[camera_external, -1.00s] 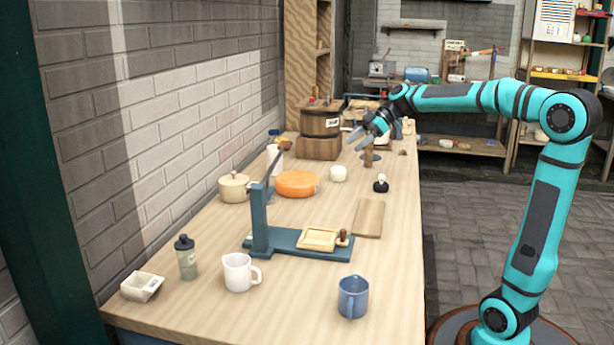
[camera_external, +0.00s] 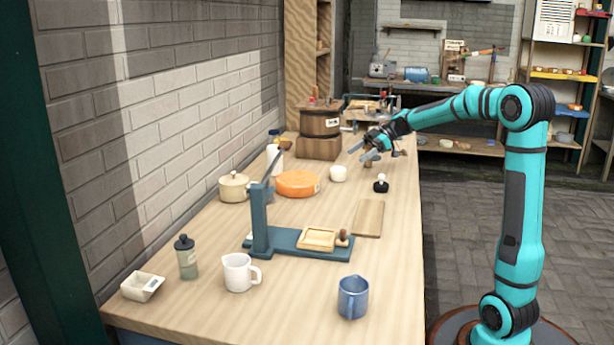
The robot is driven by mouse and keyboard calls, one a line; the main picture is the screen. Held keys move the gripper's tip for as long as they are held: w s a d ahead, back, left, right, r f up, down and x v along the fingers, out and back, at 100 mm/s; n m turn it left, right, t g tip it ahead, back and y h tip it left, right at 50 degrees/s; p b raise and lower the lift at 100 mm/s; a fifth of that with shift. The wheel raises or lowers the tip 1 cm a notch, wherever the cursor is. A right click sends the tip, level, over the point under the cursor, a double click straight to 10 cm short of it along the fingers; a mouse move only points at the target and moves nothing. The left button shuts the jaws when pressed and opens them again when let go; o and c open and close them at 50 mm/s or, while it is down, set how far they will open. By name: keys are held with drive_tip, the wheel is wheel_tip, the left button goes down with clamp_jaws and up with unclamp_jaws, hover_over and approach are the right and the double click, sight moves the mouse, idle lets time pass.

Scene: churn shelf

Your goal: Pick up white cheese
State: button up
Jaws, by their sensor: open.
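The white cheese (camera_external: 338,173) appears as a small round white piece on the wooden table, just right of a flat orange wheel (camera_external: 298,183). My gripper (camera_external: 361,151) is open and empty. In the picture it is above and to the right of the white cheese, apart from it, with its fingers pointing left and slightly down. Nothing hides the white cheese.
A blue press (camera_external: 275,238) with a square tray stands nearer the camera. A small black stamp (camera_external: 381,183) and a wooden board (camera_external: 369,218) lie to the right. A wooden churn (camera_external: 320,122) stands behind. Table (camera_external: 205,310) is clear between the front items.

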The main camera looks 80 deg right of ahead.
sight(339, 169)
drive_tip(key=shift+w+a+f, duration=0.15)
drive_tip(key=shift+f, duration=0.3)
drive_tip(key=shift+x, duration=3.55)
drive_tip(key=shift+r, duration=0.1)
drive_tip(key=c, duration=1.1)
